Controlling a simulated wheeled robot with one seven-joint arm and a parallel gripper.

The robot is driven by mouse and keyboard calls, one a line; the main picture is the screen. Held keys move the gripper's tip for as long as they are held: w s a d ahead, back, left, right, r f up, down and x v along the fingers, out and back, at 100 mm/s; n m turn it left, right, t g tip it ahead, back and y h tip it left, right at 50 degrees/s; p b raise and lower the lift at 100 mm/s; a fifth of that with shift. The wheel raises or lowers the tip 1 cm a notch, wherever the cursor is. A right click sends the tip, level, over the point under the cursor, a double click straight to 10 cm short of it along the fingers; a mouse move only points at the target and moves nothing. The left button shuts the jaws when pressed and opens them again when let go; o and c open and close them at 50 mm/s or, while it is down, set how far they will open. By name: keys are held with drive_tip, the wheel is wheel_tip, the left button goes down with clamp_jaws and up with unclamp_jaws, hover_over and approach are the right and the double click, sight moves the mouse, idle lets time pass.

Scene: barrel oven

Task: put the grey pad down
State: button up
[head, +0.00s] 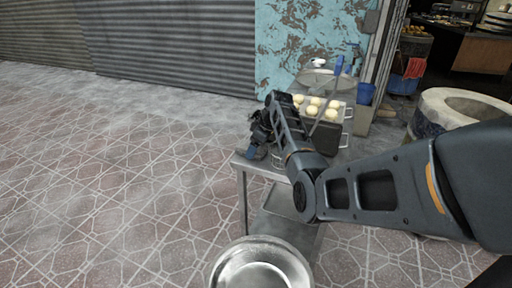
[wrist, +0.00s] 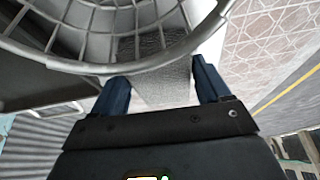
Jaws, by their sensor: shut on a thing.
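My gripper (head: 254,152) is over the front left corner of the metal table (head: 244,164) in the head view. In the wrist view, the two blue fingers of my gripper (wrist: 160,82) stand wide apart with the grey pad (wrist: 165,74) between them. The pad looks flat and grey with a rough texture, and part of it lies behind a round wire basket (wrist: 95,22). In the head view my arm and gripper hide the pad. I cannot tell whether it touches the table.
A tray of pale dough balls (head: 331,113) and a dark tray (head: 325,139) sit on the table behind my arm. A blue-handled tool (head: 338,66) stands near the back. A round metal vessel (head: 262,268) is in front, and the barrel oven (head: 430,110) at right. Floor at left is clear.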

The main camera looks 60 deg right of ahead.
drive_tip(key=shift+f, duration=0.15)
drive_tip(key=o, duration=1)
drive_tip(key=v, duration=1.2)
drive_tip(key=shift+b, duration=0.3)
